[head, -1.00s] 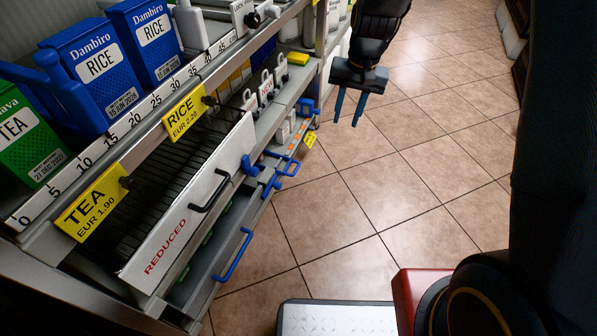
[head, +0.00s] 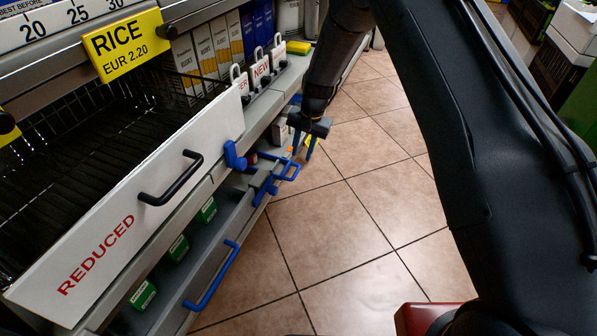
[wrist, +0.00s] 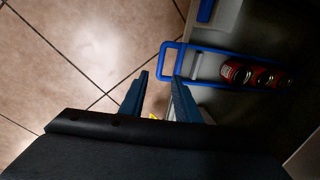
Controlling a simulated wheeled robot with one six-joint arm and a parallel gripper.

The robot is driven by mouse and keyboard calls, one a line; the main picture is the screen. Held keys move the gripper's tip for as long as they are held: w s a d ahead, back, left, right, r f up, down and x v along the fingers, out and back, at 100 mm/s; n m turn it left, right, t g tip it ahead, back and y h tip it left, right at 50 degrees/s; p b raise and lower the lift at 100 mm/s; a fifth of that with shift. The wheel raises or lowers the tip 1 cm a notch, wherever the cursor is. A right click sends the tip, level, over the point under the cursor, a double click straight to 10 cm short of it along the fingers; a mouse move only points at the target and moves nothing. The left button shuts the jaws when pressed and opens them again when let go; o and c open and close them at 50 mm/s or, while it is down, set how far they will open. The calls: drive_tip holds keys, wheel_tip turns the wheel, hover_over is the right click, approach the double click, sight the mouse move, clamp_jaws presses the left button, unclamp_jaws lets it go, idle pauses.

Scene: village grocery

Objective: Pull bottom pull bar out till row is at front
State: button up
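My gripper (head: 303,150) is open and empty in the head view, with its fingers pointing down beside the low shelf fronts. A blue pull bar (head: 288,172) sticks out from the low shelf just below and left of the fingertips. In the wrist view my two blue fingers (wrist: 160,79) are apart, and the looped end of a blue pull bar (wrist: 166,55) lies just beyond the fingertips. I cannot tell whether the right finger touches the bar.
A wire basket with a white REDUCED front (head: 120,215) and black handle juts out at left. A lower drawer has a long blue handle (head: 212,275). Another blue catch (head: 235,155) sits above the pull bars. Tiled floor (head: 350,220) is clear at right.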

sight(297, 170)
drive_tip(key=f+b, duration=0.1)
drive_tip(key=f, duration=0.1)
drive_tip(key=a+f+b, duration=0.1)
drive_tip(key=f, duration=0.2)
drive_tip(key=f+b, duration=0.1)
drive_tip(key=f, duration=0.2)
drive_tip(key=shift+w+a+b, duration=0.2)
drive_tip(key=shift+w+b, duration=0.05)
drive_tip(key=shift+b, duration=0.05)
drive_tip(key=shift+r, duration=0.1)
clamp_jaws()
